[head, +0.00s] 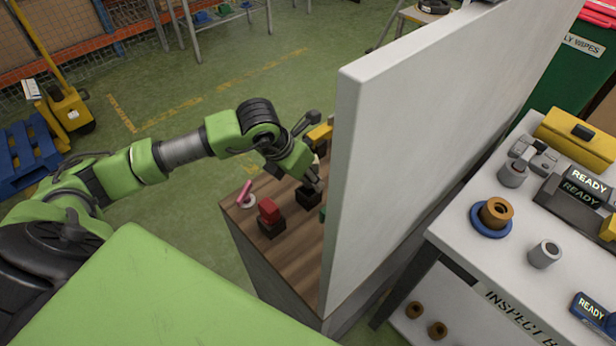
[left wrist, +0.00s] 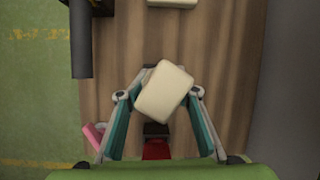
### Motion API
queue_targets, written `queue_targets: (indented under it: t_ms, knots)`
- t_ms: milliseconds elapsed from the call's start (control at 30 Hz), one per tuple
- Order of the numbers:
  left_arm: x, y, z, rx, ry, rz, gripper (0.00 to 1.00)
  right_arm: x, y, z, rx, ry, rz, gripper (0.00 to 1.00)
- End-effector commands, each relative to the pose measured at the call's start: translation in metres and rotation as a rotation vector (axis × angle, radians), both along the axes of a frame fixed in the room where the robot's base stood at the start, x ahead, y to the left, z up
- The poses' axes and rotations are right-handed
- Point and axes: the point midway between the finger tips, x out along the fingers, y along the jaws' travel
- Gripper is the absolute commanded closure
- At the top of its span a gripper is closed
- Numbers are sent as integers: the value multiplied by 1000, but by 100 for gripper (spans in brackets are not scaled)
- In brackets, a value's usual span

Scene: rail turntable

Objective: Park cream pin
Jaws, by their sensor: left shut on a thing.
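My left gripper (head: 313,182) is over the wooden-topped bench, close to the white partition. In the left wrist view, a cream block-like piece (left wrist: 163,89), which I take for the cream pin, sits between the two fingers, and they are shut on it. It is turned a little askew to the fingers. In the head view the hand largely hides it. A black block (head: 308,196) is close below the hand. Another cream piece (left wrist: 173,2) shows at the top edge of the wrist view. My right gripper is in neither view.
A red block on a dark base (head: 268,211) and a pink peg in a white ring (head: 245,190) stand on the wooden bench top (head: 288,262). A tall white partition (head: 420,130) stands on its right. Beyond is an inspection bench (head: 500,255) with several parts.

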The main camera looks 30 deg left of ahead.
Motion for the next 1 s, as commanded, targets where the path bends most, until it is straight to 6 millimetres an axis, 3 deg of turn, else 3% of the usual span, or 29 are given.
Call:
queue_targets:
  t_ms: [1000]
  knots:
    - [0,0,0,0,-2,0,100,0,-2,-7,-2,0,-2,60]
